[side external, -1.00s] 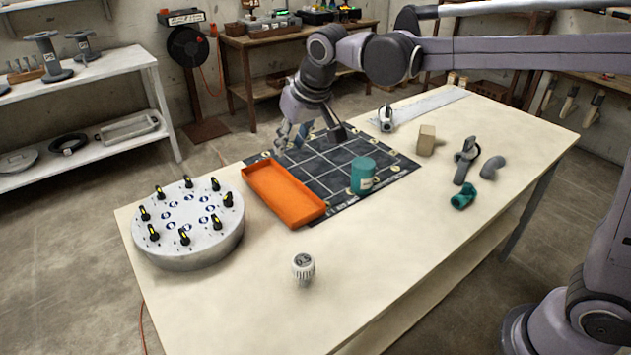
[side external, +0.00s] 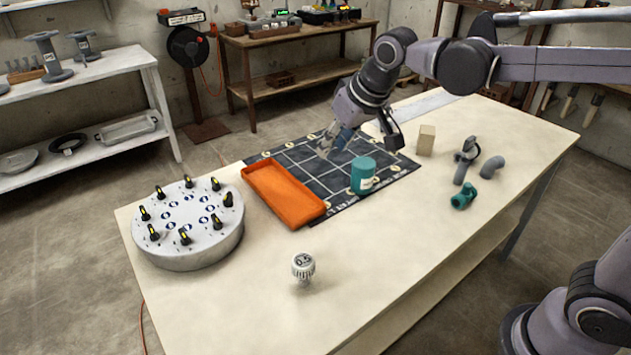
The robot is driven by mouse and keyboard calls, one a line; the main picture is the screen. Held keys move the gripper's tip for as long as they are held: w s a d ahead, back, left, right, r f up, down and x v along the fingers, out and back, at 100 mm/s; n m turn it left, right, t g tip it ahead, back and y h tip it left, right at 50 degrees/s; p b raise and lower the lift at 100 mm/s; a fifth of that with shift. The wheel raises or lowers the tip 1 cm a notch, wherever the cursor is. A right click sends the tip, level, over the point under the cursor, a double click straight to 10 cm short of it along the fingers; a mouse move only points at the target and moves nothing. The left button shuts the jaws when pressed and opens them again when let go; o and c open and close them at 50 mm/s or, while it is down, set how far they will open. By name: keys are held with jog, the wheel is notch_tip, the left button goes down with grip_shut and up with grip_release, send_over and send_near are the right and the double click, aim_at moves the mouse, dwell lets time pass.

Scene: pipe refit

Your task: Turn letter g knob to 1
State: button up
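A round grey drum (side external: 190,250) stands at the left end of the table. Several black knobs with yellow marks sit in a ring on its top, among them a near knob (side external: 184,236) and a right-hand knob (side external: 228,199). Blue-and-white round marks (side external: 188,211) lie inside the ring. The letters and numbers are too small to read, so I cannot tell which knob is g or where it points. My gripper (side external: 326,149) is above the dark gridded mat, well to the right of the drum and apart from it. Whether its fingers are open or shut is unclear.
An orange tray (side external: 284,194) lies between the drum and the dark mat (side external: 318,160). A teal canister (side external: 363,175) stands on the mat. A white ribbed knob (side external: 303,267) stands at the front. A wooden block (side external: 426,140), teal fitting (side external: 463,197) and grey elbow (side external: 492,167) are at right.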

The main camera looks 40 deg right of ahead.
jog(key=o, duration=0.4)
jog(key=shift+c, duration=0.2)
jog(key=shift+o, duration=0.7)
jog(key=shift+w+a, duration=0.1)
jog(key=shift+w, duration=0.15)
jog(key=n+g+y, duration=0.2)
jog(key=n+y, duration=0.1)
jog(key=n, duration=0.5)
send_near(228, 196)
jog(key=x, duration=0.9)
jog(key=shift+w+r, duration=0.1)
jog(key=shift+h, duration=0.3)
jog(key=c, duration=1.2)
